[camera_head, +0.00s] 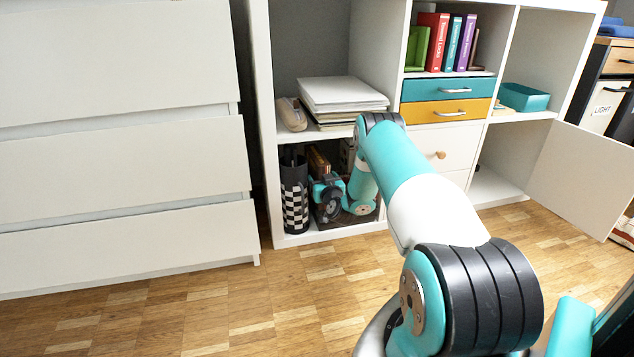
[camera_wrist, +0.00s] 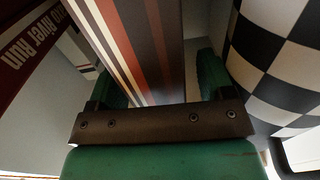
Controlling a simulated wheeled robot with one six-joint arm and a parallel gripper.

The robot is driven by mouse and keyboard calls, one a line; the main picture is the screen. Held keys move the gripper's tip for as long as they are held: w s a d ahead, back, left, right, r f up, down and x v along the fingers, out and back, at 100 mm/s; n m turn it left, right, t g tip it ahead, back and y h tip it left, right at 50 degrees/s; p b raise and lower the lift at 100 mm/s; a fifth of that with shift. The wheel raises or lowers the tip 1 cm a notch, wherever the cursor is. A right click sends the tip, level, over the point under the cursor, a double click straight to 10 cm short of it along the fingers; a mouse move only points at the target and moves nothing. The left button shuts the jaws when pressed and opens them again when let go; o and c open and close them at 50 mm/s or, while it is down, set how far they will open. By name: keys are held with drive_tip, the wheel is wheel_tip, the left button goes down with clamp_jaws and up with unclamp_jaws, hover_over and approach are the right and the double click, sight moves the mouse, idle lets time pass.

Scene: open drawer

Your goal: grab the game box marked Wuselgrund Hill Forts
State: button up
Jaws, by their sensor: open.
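A brown box with cream, red and orange stripes (camera_wrist: 150,45) stands upright in the wrist view, and a brown box top (camera_head: 318,158) shows in the lower left shelf compartment in the head view. I can read no title on the striped box, so I cannot tell if it is Wuselgrund Hill Forts. My gripper (camera_wrist: 158,84) is open, with one green finger on each side of the striped box. I cannot tell if the fingers touch it. In the head view my gripper (camera_head: 326,192) is inside the compartment, partly hiding the boxes.
A dark red box ending in "River Run" (camera_wrist: 28,50) stands left in the wrist view. A black-and-white checkered cylinder (camera_head: 295,205) stands close to my gripper on the other side. The compartment's side walls and the shelf above, bearing stacked papers (camera_head: 342,94), leave little room.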

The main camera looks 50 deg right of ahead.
drive_tip(key=shift+w+d, duration=0.15)
drive_tip(key=shift+w, duration=0.05)
drive_tip(key=c, duration=1)
drive_tip(key=shift+r, duration=0.1)
drive_tip(key=shift+c, duration=1.4)
drive_tip(key=shift+r, duration=0.15)
